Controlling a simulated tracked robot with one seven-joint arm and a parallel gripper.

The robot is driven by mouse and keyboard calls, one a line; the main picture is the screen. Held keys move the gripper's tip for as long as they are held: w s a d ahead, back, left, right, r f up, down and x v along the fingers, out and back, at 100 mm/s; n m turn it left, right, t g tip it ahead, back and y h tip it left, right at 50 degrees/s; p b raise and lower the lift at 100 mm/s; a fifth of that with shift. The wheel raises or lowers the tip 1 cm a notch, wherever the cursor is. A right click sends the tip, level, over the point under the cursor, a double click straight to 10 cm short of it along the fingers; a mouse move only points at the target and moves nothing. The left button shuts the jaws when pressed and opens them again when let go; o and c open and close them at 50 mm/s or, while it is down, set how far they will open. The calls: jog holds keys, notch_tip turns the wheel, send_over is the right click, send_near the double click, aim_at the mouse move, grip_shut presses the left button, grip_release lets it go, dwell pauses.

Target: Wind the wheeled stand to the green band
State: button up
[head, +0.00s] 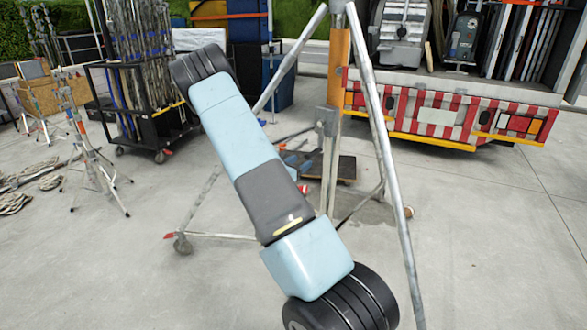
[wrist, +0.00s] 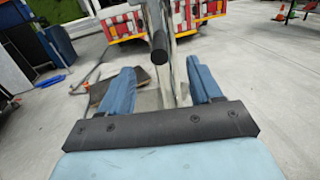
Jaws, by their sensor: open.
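The wheeled stand is in the middle of the head view, with silver legs (head: 385,150), an orange column section (head: 338,70) and a caster (head: 182,244) at lower left. My arm covers part of it. In the wrist view, my gripper (wrist: 158,78) is open, with one blue finger on each side and nothing clasped. A dark round-ended grip (wrist: 159,46) points toward the camera, in line with the gap between the fingers. Its distance from the fingertips is hard to tell. Silver tubing of the stand (wrist: 178,84) shows behind it. I cannot make out a green band.
A truck with a red-and-white striped rear (head: 440,110) stands behind at right. A rack of stands on a cart (head: 150,100) is at left, near a smaller tripod (head: 95,165). Coiled rope (head: 15,190) lies at far left. Concrete floor (head: 490,240) at right is clear.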

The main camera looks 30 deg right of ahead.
aim_at(312, 155)
jog(key=shift+x, duration=4.35)
